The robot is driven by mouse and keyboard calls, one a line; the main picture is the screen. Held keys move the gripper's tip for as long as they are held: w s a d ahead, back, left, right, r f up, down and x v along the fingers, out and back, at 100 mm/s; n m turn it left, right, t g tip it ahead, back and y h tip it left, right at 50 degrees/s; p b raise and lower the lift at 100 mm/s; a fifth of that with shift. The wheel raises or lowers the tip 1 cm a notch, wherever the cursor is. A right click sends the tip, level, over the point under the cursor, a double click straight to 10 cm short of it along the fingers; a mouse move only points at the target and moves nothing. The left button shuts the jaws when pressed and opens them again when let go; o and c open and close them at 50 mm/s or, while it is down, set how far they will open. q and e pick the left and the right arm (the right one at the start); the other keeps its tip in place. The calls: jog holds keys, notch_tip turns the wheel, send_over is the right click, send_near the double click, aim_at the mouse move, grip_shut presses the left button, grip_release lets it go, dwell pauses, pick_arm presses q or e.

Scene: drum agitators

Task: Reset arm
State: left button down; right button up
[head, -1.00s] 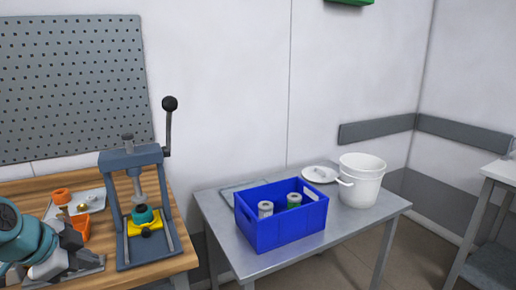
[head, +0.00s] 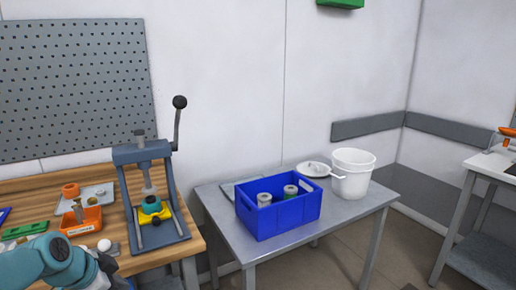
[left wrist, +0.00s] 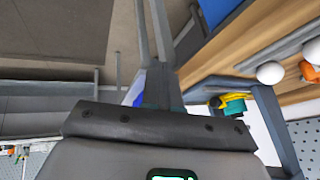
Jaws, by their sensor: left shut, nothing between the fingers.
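My left arm, teal and grey, comes in at the lower left corner of the head view, low in front of the wooden bench (head: 22,188). My left gripper shows in the left wrist view (left wrist: 158,88), its fingers together and empty. There it stays clear of the bench edge. My right gripper is in neither view.
A grey lever press (head: 150,200) with a yellow and teal part (head: 152,208) stands on the bench. Beside it are an orange bin (head: 82,222) and a green block (head: 25,230). A metal table (head: 285,248) holds a blue crate (head: 280,218) with cans and white buckets (head: 351,178).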

pick_arm(q)
jog(key=s+d+f+n+g+h+p, duration=0.1)
jog(key=s+d+f+n+g+p, duration=0.15)
jog(key=d+f, duration=0.55)
jog(key=s+d+f+n+g+p, duration=0.1)
jog(key=s+d+f+n, duration=0.25)
jog(key=f, duration=0.85)
jog(key=s+d+f+n, duration=0.1)
jog(key=s+d+f, duration=0.1)
jog(key=s, duration=0.4)
jog(key=s+d+f+n+g+p, duration=0.1)
jog(key=s+d+f+n, duration=0.1)
jog(key=s+d+f, duration=0.1)
jog(key=s+d+f+n+g+p, duration=0.1)
jog(key=s+d+f+n, duration=0.1)
jog(key=s+d, duration=0.3)
jog(key=s+f, duration=0.1)
jog(key=s, duration=0.2)
jog(key=shift+s+f+h, duration=0.25)
jog(key=shift+s+h, duration=0.05)
jog(key=shift+h, duration=0.1)
